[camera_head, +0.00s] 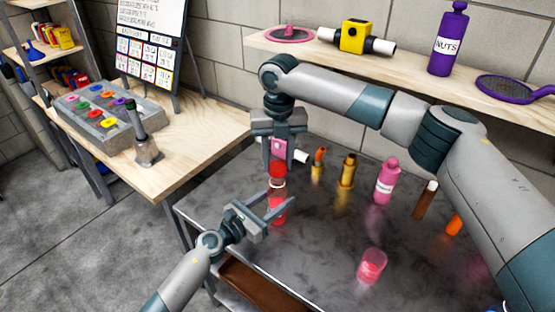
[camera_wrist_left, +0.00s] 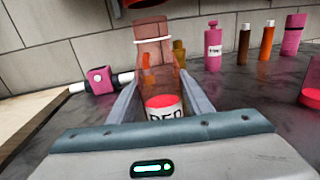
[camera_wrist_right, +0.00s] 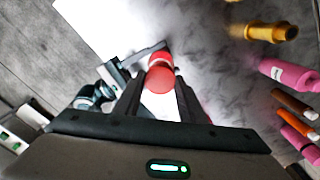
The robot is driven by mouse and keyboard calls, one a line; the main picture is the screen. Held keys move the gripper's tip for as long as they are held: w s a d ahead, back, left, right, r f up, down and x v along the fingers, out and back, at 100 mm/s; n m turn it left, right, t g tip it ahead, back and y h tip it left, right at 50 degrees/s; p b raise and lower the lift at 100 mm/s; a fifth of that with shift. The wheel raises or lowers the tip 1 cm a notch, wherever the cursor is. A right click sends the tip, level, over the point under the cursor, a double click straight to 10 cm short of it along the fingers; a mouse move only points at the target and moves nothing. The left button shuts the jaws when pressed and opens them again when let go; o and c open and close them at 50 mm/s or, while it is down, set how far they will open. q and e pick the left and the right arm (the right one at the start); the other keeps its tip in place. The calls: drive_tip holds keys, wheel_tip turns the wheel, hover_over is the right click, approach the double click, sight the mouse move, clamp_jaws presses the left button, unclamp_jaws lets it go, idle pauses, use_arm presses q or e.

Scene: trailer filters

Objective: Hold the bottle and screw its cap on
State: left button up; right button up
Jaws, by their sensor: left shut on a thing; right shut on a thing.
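A see-through red bottle (camera_wrist_left: 153,55) with a white neck ring and a label reading "RED" stands upright between the fingers of my left gripper (camera_wrist_left: 160,100). In the head view the bottle (camera_head: 278,213) is low over the dark table, partly hidden by my left gripper (camera_head: 278,207). A red cap (camera_head: 278,168) is in my right gripper (camera_head: 280,155), which points down from above. The cap (camera_wrist_right: 160,62) also shows at the fingertips in the right wrist view. In the left wrist view the cap's lower edge (camera_wrist_left: 146,4) is just above the bottle's mouth, seemingly with a small gap.
A pink block with white tube ends (camera_wrist_left: 100,80) is on the table behind the bottle. Gold bottles (camera_head: 347,172), a pink bottle (camera_head: 386,182) and brown and orange tubes stand right. A pink cup (camera_head: 372,266) stands nearer the front.

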drive_tip(key=shift+f, duration=0.1)
drive_tip(key=shift+f, duration=0.8)
drive_tip(key=shift+f, duration=0.55)
idle(0.6)
